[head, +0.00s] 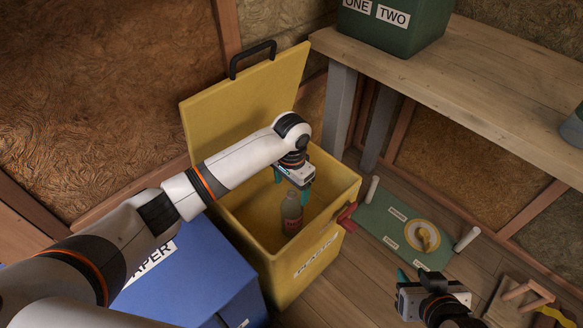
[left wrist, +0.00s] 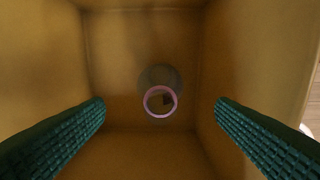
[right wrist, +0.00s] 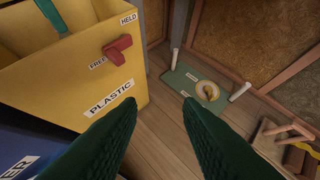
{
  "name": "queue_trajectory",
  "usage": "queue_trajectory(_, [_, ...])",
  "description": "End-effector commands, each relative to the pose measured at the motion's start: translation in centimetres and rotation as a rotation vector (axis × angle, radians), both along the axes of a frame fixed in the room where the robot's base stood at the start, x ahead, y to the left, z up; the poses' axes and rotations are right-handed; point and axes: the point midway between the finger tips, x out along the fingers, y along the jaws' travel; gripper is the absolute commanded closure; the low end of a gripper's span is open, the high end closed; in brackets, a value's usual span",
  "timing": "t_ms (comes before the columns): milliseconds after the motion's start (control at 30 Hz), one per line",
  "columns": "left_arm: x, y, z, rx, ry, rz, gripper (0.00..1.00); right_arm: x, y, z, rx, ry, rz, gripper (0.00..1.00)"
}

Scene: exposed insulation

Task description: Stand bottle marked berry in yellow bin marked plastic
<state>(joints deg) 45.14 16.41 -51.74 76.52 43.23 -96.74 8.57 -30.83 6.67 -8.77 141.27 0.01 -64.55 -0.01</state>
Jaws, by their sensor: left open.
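The yellow bin (head: 289,277) has its lid up and a PLASTIC label on its front; it also shows in the right wrist view (right wrist: 75,90). A clear bottle (head: 291,212) with a reddish label stands upright inside it; its lettering is too small to read. The left wrist view looks down on the bottle's pink-rimmed top (left wrist: 160,102), between and apart from the spread fingers. My left gripper (head: 291,187) is open just above the bottle, inside the bin opening. My right gripper (head: 406,287) is open and empty, outside the bin to the right.
A blue PAPER bin (head: 190,280) stands beside the yellow bin. A red latch (right wrist: 117,48) sticks out from the yellow bin's front, between FREE and HELD. A wooden bench (head: 470,85) stands behind.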

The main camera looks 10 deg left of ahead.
Motion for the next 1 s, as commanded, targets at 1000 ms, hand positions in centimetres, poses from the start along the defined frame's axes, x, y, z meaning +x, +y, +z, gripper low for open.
queue_trajectory(1000, [0.0,0.0,5.8,-0.001,0.001,0.0,0.21,-7.9,-2.6,-2.8,-0.095,0.45,-0.036,0.68])
